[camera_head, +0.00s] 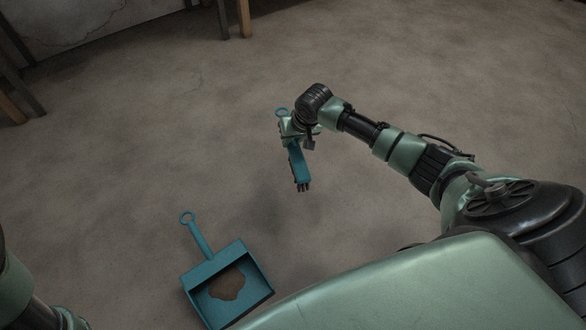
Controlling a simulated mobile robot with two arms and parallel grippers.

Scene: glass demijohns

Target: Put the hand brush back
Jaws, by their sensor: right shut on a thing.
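The hand brush (299,164) is teal with dark bristles at its lower end and a ring at the top of its handle. My right gripper (291,131) is shut on the brush's handle and holds it with the bristle end pointing toward the bottom of the picture. The brush seems to be above the floor, with a soft shadow below it. A teal dustpan (204,271) with a ring-ended handle lies on the floor below and left of the brush. A brown patch of dirt (227,284) lies in its pan. My left gripper is out of view.
The concrete floor (130,150) is mostly bare around the brush and dustpan. Wooden legs (243,18) stand at the top, and more wooden legs (12,108) stand at the left edge. A cracked pale wall (80,20) is at the top left.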

